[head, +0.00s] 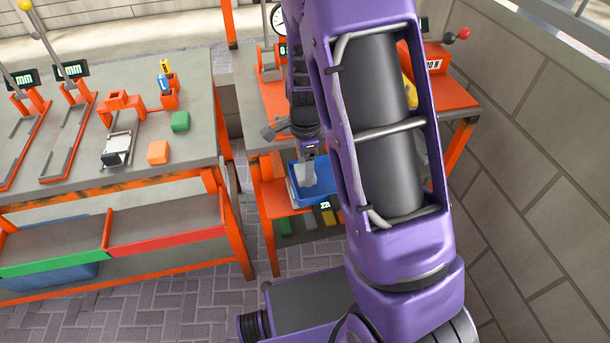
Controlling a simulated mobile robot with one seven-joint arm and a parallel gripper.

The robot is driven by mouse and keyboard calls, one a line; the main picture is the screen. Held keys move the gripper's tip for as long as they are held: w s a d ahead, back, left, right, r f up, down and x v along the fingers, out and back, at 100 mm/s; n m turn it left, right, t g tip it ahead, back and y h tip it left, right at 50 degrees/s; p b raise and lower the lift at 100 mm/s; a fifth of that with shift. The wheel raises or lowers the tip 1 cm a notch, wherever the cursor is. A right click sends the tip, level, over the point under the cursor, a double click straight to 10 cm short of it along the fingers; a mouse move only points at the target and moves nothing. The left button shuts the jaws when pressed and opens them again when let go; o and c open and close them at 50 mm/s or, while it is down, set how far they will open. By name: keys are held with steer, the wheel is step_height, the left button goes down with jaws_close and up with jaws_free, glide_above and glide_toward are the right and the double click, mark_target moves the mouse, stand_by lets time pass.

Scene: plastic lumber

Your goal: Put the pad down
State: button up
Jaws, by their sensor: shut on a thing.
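My gripper (309,172) shows small and partly behind my own purple arm, pointing down over a blue bin (322,190) on the lower shelf of the right-hand bench. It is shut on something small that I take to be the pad. The pad cannot be made out clearly; the fingers and the arm hide most of it. I cannot tell whether it touches the bin.
The left bench (185,145) holds an orange block (158,152), a green block (180,121) and measuring stands. The right bench (250,105) carries a red box (435,60) with a lever. A block wall (540,150) stands close on the right.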

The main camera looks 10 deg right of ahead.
steer(key=shift+f, duration=1.45)
steer(key=shift+f, duration=0.15)
steer(key=o, duration=1.5)
steer(key=shift+c, duration=0.2)
step_height(320, 180, up, 12)
steer(key=p, duration=0.1)
steer(key=shift+r+p, duration=0.2)
steer(key=shift+p, duration=0.15)
